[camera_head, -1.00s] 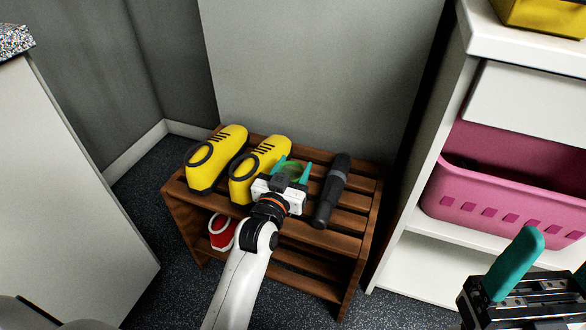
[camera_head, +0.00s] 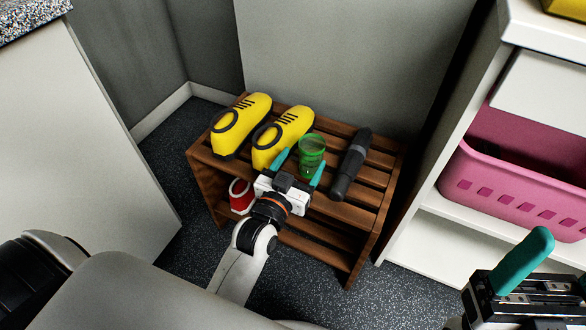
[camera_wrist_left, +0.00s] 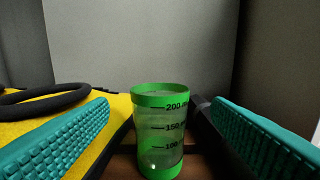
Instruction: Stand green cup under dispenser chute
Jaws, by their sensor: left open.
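The green cup (camera_head: 312,154) stands upright on the top slats of a wooden rack, between a yellow shoe and a dark cylinder. In the left wrist view the cup (camera_wrist_left: 159,130) is see-through with a green rim and volume marks. My left gripper (camera_head: 299,170) is open, with its teal fingers on either side of the cup's near side. In the wrist view a gap shows between the cup and each finger. My right gripper (camera_head: 526,262) shows only in part at the lower right, one teal finger visible. No dispenser chute is in view.
Yellow shoes (camera_head: 241,124) stand left of the cup on the wooden rack (camera_head: 357,217). The dark cylinder (camera_head: 351,164) lies close on the right. A red shoe (camera_head: 241,195) is on the lower shelf. A white shelf unit with a pink basket (camera_head: 512,190) stands at right.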

